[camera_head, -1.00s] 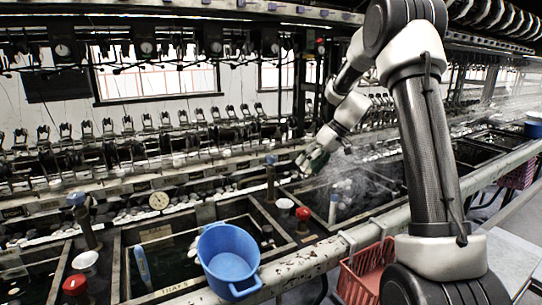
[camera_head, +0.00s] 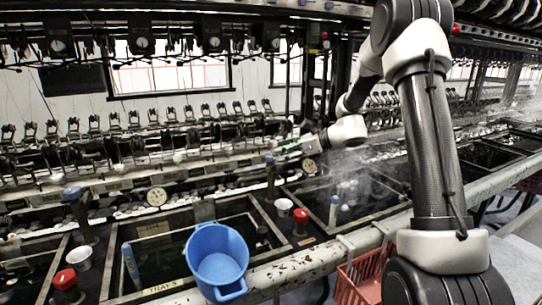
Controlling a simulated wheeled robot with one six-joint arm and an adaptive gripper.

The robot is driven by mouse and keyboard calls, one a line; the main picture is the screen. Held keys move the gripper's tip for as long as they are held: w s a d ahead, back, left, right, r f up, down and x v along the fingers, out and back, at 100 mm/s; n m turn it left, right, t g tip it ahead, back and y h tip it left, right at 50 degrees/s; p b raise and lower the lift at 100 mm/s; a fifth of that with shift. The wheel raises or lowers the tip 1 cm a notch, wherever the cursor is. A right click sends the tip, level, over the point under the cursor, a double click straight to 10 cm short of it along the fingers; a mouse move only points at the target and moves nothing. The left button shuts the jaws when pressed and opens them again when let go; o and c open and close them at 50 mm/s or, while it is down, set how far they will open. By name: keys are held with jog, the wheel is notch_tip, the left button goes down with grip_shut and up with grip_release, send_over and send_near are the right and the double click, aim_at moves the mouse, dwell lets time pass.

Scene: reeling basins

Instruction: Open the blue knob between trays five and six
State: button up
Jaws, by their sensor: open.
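A blue knob (camera_head: 269,158) tops a dark upright post between the tray labelled what looks like tray 5 (camera_head: 112,262) and the tray to its right (camera_head: 290,196). I cannot read the right tray's number. My gripper (camera_head: 283,146) reaches left from my pale wrist, close to the upper right of this knob in the picture. It is open, but its fingers are small and dark against the machinery. I cannot tell whether it touches the knob. Another blue knob (camera_head: 72,193) stands on a post left of tray 5.
A blue bucket (camera_head: 218,258) sits at tray 5's front edge. A red basket (camera_head: 360,280) hangs below the front rail (camera_head: 300,266). Steam rises over the right tray.

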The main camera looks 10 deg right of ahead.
aim_at(271, 157)
jog(key=shift+x, duration=2.4)
jog(key=c, duration=1)
